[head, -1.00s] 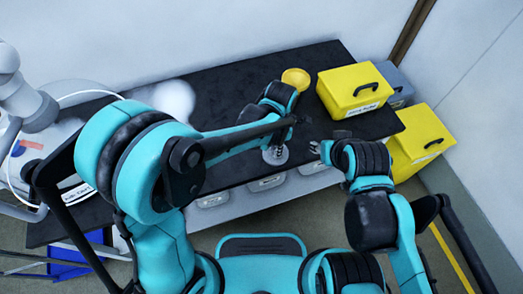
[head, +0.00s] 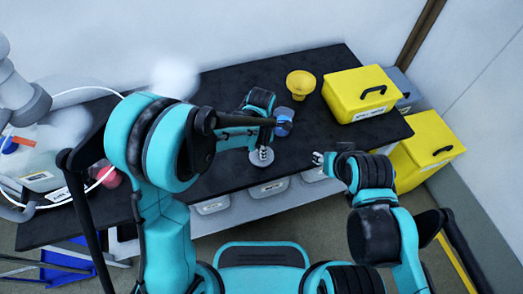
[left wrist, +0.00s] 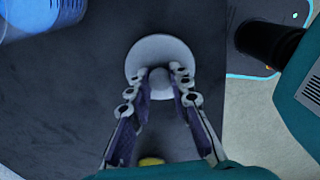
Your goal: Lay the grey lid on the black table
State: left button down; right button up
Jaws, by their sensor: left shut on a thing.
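The grey lid is a pale round disc with a knob; it shows in the head view (head: 262,158) and in the left wrist view (left wrist: 148,55). My left gripper (left wrist: 165,76) is shut on its knob, and it also shows in the head view (head: 265,148). The lid is over the front part of the black table (head: 225,95), disc roughly level. I cannot tell whether it touches the top. My right gripper (head: 318,158) is near the table's front edge, apart from the lid; its jaws are too small to read.
A clear container with blue contents (head: 284,115) stands just behind the lid, also in the left wrist view (left wrist: 38,15). A yellow bowl (head: 300,83) and a yellow box (head: 356,92) stand further back. Another yellow box (head: 430,155) is at right. Bare table lies around the lid.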

pick_arm(q)
jog(key=shift+f, duration=0.1)
jog(key=c, duration=1.8)
grip_release()
jog(key=shift+f, duration=0.1)
jog(key=o, duration=0.4)
